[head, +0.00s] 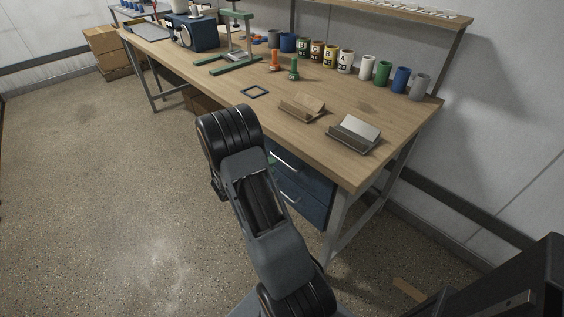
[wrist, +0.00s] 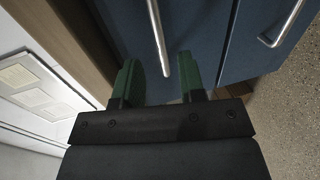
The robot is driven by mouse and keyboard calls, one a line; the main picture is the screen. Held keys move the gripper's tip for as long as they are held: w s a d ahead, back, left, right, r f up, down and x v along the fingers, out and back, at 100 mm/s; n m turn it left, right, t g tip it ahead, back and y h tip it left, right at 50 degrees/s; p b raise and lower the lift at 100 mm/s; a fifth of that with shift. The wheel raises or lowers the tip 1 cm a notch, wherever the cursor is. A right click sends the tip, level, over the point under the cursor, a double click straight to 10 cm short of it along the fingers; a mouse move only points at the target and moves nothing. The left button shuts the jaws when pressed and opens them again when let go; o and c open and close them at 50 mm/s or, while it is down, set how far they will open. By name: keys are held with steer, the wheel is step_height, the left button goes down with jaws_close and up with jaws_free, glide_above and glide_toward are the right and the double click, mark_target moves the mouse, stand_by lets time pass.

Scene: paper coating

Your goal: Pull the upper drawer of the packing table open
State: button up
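The packing table (head: 225,72) has two blue drawers under its near end. The upper drawer (head: 314,179) has a bar handle (head: 286,160) and looks shut; the lower drawer (head: 312,209) is beneath it. In the wrist view the upper drawer (wrist: 195,30) lies beside the wooden table edge, with its silver handle (wrist: 157,35) running up the picture. My gripper (wrist: 158,72) is open, its two green fingers apart on either side of the handle's near end. Neither finger visibly touches the handle. My arm hides most of the gripper in the head view.
The lower drawer's handle (wrist: 286,24) shows at the right of the wrist view. On the tabletop are a card holder (head: 355,133), a wooden holder (head: 302,107), and several cups along the back. The floor (head: 110,180) left of the table is clear.

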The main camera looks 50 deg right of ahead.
mark_target(282, 161)
steer(key=shift+x, duration=3.2)
steer(key=shift+c, duration=0.5)
jaws_close()
